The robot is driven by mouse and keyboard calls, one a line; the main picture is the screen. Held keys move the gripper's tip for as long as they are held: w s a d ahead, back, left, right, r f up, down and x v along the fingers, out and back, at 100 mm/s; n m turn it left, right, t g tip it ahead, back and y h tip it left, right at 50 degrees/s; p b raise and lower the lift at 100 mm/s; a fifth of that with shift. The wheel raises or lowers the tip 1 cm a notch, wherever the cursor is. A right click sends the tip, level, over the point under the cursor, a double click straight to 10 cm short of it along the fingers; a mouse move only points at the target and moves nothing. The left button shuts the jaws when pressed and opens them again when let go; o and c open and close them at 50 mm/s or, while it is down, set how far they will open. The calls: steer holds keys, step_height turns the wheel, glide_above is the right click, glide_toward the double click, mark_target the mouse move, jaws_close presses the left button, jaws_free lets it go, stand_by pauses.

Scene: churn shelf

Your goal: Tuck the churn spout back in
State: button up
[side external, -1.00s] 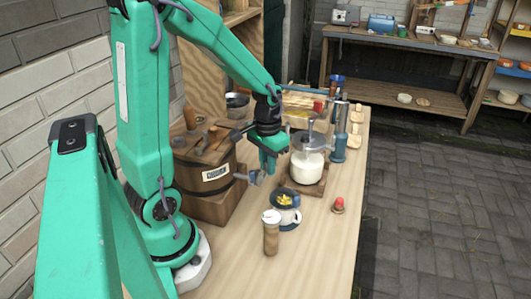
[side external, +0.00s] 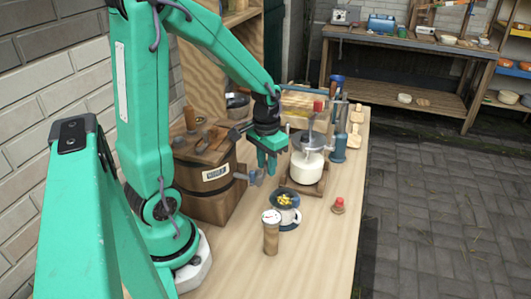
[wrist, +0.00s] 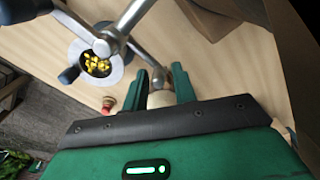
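The wooden churn (side external: 213,194) is a dark tub with a label on its front and stands on the bench beside my arm.
A white jar (side external: 307,168) with a crank lid stands right of my gripper. A mug of yellow pieces (side external: 285,211), a shaker (side external: 271,235) and a red-topped piece (side external: 338,205) stand in front. A blue cylinder (side external: 339,148) is behind.

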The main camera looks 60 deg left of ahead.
steer(key=shift+s+f, duration=0.1)
steer(key=shift+s, duration=0.15)
steer(key=shift+w+r, duration=0.15)
steer(key=shift+r, duration=3.4)
steer(key=shift+d+r, duration=0.1)
steer(key=s+d+r+m+t, duration=0.1)
steer(key=s+d+r+t, duration=0.1)
steer(key=s+d+r, duration=0.1)
steer(key=s+d+r+m+t, duration=0.2)
steer(key=s+d+r+t, duration=0.1)
steer(key=d+r, duration=0.2)
steer(key=shift+s+d, duration=0.3)
steer(key=shift+d, duration=0.95)
